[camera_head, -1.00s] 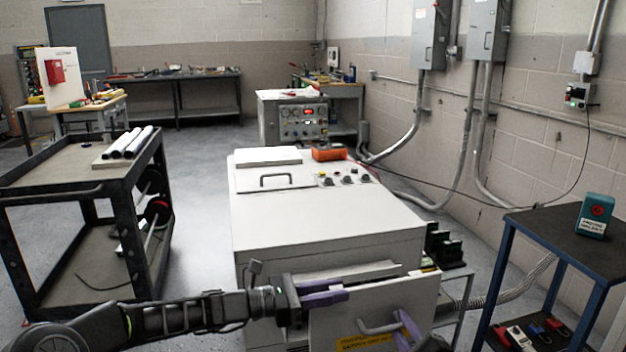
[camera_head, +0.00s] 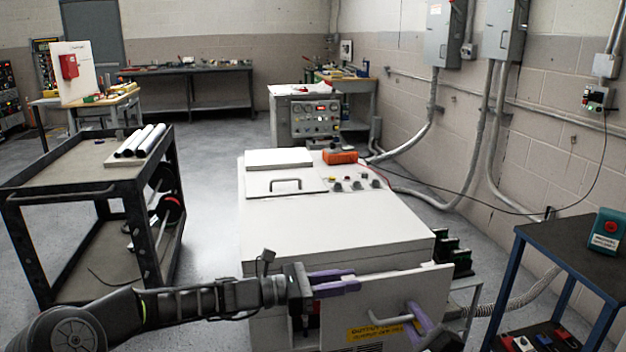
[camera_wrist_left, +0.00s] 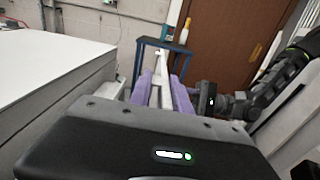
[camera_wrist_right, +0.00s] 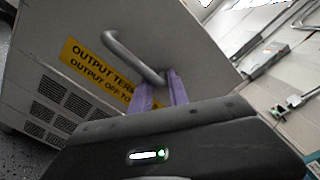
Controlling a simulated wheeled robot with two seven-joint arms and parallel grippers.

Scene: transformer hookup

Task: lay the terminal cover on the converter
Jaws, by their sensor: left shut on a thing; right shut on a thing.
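The converter (camera_head: 330,225) is a large white box in the middle of the head view, with a flat top. The terminal cover (camera_head: 375,300) is a pale flat plate with a bar handle (camera_wrist_right: 135,58), held upright at the converter's near face. My left gripper (camera_head: 352,282) is shut on the cover's upper edge; its purple fingers pinch the plate in the left wrist view (camera_wrist_left: 163,95). My right gripper (camera_wrist_right: 165,92) is shut on the bar handle; in the head view it is partly cut off at the bottom. Whether the cover touches the converter cannot be told.
A yellow output-terminal label (camera_wrist_right: 95,70) shows beside the handle. An orange device (camera_head: 340,157) and a lidded panel with knobs are on the converter's top. A dark cart (camera_head: 60,178) stands left. A blue-framed table (camera_head: 570,248) with a teal box (camera_head: 607,230) stands right.

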